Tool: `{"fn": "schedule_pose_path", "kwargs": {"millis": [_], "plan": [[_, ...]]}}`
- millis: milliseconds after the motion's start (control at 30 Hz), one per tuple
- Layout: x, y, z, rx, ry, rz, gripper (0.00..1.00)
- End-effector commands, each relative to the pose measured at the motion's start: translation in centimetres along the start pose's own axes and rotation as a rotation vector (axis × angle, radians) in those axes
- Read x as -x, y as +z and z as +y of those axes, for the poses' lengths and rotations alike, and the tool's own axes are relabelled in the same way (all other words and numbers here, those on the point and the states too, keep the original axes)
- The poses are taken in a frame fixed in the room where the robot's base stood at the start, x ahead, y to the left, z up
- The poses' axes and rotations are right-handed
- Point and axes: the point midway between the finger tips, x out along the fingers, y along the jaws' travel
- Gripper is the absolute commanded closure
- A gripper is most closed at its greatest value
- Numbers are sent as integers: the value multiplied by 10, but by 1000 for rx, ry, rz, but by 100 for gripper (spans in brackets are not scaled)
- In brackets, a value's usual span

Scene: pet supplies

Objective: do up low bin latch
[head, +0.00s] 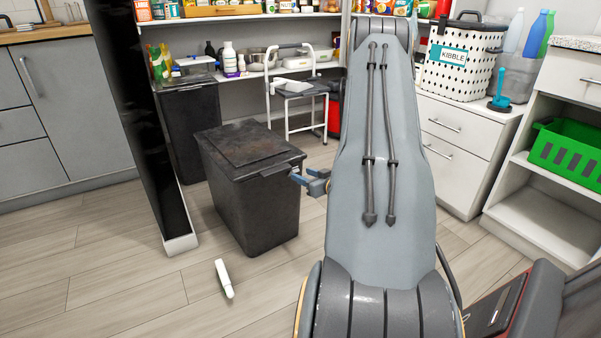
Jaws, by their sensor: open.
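A low dark bin (255,205) stands on the floor left of my arm, with its lid (240,145) lying down on top. A small latch or tab (279,171) shows at the lid's front right edge; whether it is fastened I cannot tell. My gripper (297,177) is at the bin's right side, close to the latch corner, with its bluish fingers apart and pointing at the bin. Whether they touch it I cannot tell. My arm hides part of the floor and cabinets behind it.
A second dark bin (188,125) stands behind, beside a black upright panel (140,110). A white step stool (300,105) is behind the low bin. A white bottle-like object (224,279) lies on the floor in front. White drawers (450,140) stand right.

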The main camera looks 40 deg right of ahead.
Motion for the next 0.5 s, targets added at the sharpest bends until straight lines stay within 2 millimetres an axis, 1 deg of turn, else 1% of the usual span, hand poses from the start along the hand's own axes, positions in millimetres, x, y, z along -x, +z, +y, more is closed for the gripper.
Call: {"fn": "schedule_pose_path", "kwargs": {"millis": [33, 200, 300, 500], "plan": [[11, -2, 1, -1, 1, -1, 58], [32, -1, 0, -1, 1, -1, 58], [39, -1, 0, 0, 0, 0, 58], [41, 0, 0, 0, -1, 1, 58]]}}
